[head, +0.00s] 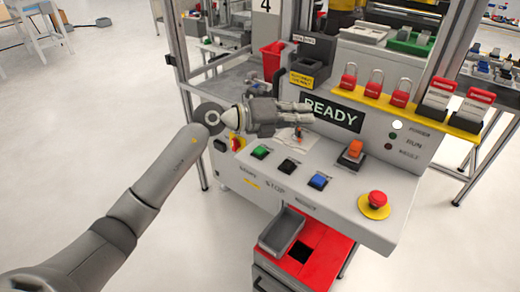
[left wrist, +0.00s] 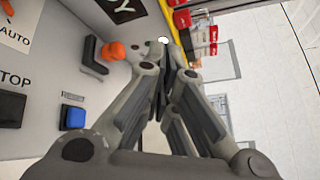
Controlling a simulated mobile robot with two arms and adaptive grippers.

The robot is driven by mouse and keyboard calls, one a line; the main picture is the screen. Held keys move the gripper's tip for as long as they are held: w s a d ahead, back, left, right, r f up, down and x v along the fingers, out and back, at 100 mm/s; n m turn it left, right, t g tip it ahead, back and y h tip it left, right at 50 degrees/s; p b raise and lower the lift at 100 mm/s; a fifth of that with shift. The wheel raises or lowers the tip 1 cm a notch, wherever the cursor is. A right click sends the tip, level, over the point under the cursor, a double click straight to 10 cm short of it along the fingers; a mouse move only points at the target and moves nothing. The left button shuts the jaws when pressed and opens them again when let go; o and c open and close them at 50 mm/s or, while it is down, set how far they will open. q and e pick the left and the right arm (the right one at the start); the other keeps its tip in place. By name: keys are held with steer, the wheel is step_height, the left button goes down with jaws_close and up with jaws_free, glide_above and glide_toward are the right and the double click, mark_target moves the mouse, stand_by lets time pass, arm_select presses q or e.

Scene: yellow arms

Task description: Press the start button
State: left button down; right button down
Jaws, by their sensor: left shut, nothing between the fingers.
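The green start button (head: 260,151) is at the left of the sloped control panel (head: 345,203). A black stop button (head: 288,166) and a blue reset button (head: 318,182) are to its right. My left gripper (head: 311,112) is shut and empty. It is in front of the READY display, above and beyond the buttons, pointing right. In the left wrist view my shut fingers (left wrist: 163,68) cover part of the panel; the blue button (left wrist: 73,118) and black button (left wrist: 11,108) show, and the green button does not. My right gripper is out of view.
An orange switch (head: 355,148) and a red emergency knob (head: 376,199) on a yellow base are on the panel's right. Red padlocks (head: 375,82) hang on the upper ledge. A grey tray (head: 281,231) is below the panel. Metal posts (head: 180,75) frame the left side.

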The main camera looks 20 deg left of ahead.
arm_select(q)
steer(key=w+a+f+g+y, duration=0.2)
steer(key=w+a+f+y, duration=0.15)
steer(key=a, duration=0.25)
steer(key=y, duration=0.4)
glide_above(258, 148)
steer(key=shift+w+f, duration=0.1)
steer(key=shift+f, duration=0.05)
step_height(258, 148, down, 8)
steer(key=b, duration=0.5)
steer(key=shift+f+b, duration=0.3)
steer(key=shift+b, duration=0.15)
stand_by(0.3)
